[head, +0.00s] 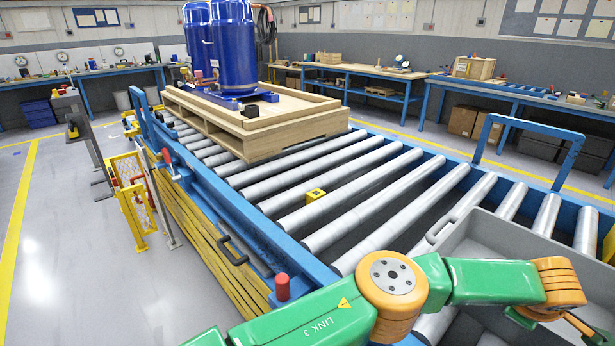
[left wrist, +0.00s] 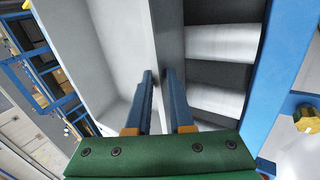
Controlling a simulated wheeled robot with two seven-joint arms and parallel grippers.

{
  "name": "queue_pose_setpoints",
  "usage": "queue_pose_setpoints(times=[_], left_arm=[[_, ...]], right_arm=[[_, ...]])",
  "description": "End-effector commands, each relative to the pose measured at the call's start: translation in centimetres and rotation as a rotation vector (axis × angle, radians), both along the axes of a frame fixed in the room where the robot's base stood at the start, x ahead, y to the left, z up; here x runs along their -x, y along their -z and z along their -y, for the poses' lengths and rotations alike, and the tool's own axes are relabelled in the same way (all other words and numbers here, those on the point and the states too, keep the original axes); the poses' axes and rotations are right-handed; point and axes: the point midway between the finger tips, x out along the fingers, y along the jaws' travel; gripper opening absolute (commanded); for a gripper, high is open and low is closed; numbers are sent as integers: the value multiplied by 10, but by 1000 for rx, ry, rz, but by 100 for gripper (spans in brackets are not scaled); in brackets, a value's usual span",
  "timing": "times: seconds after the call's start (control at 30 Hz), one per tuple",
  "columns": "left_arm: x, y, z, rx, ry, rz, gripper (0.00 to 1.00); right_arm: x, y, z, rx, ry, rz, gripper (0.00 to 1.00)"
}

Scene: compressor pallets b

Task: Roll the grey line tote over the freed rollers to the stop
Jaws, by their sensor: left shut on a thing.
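The grey line tote (head: 490,243) sits on the rollers at the lower right of the head view, partly cut off by the frame and partly hidden by my left arm. My left gripper (left wrist: 159,76) is shut on the tote's wall, one finger on each side of it. The tote's pale inside (left wrist: 110,50) lies left of the fingers in the left wrist view, with bare rollers (left wrist: 215,100) to the right. In the head view, the silver rollers (head: 360,193) ahead of the tote are mostly bare. My right gripper is out of view.
A wooden pallet (head: 255,135) bearing blue compressors (head: 235,50) stands on the far rollers. A small yellow block (head: 315,195) is on the rollers between pallet and tote. A blue frame (head: 520,125) arches over the right rail; a red knob (head: 282,288) tops the left rail.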

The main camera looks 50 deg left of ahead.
Motion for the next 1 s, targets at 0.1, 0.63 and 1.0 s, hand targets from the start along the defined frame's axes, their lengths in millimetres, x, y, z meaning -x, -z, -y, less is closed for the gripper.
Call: queue_pose_setpoints(times=[0.1, 0.63, 1.0], left_arm=[[0, 0, 2, 2, 4, 1, 0], [0, 1, 0, 1, 0, -2, 85], [0, 0, 0, 0, 0, 0, 100]], right_arm=[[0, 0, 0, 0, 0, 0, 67], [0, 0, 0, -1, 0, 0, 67], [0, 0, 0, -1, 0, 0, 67]])
